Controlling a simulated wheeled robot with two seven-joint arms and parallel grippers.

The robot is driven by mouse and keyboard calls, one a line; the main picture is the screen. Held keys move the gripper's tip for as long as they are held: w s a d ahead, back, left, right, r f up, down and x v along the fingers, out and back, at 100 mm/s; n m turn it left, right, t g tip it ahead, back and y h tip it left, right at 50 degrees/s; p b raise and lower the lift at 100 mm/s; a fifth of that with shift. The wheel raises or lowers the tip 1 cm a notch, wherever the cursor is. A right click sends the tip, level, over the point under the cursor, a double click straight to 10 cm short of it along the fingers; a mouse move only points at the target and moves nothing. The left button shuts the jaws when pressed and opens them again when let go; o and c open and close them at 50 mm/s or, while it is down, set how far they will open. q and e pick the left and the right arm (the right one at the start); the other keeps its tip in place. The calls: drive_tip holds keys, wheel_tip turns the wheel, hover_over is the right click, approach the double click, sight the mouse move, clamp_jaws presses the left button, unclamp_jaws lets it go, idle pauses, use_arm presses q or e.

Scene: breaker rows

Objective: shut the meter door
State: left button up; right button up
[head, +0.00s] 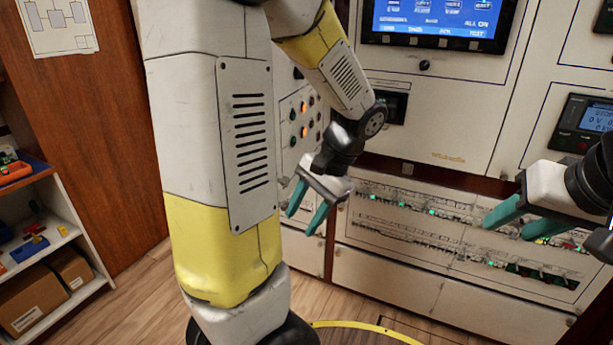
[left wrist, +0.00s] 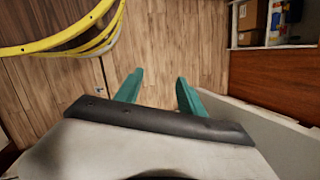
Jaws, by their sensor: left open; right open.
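A meter (head: 587,124) with a lit blue display sits in a pale panel at the right of the cabinet in the head view. I cannot make out an open door leaf or which seam is the meter door's edge. My left gripper (head: 305,208) is open and empty, pointing down in front of the breaker rows' left end. In the left wrist view its teal fingers (left wrist: 157,85) are apart over wooden floor, with a grey panel edge (left wrist: 265,125) to their right. My right gripper (head: 510,228) is open and empty, in front of the breaker rows, below the meter.
Two breaker rows (head: 440,225) with green lights run along the lower cabinet. A large screen (head: 440,20) is above them. Indicator buttons (head: 305,118) are behind my left arm. A shelf with boxes (head: 32,295) stands at the left. A yellow curved band (head: 365,327) lies at floor level.

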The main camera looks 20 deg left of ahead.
use_arm(q)
drive_tip(key=w+a+f+m+g+y, duration=0.1)
drive_tip(key=w+a+f+m+y, duration=0.1)
drive_tip(key=w+a+y, duration=0.3)
drive_tip(key=m+t+y, duration=0.2)
drive_tip(key=m+y, duration=0.2)
drive_tip(key=y, duration=0.5)
approach(288, 182)
drive_tip(key=a, duration=1)
drive_tip(key=shift+s+a+r, duration=0.3)
drive_tip(key=shift+s+a, duration=0.05)
clamp_jaws()
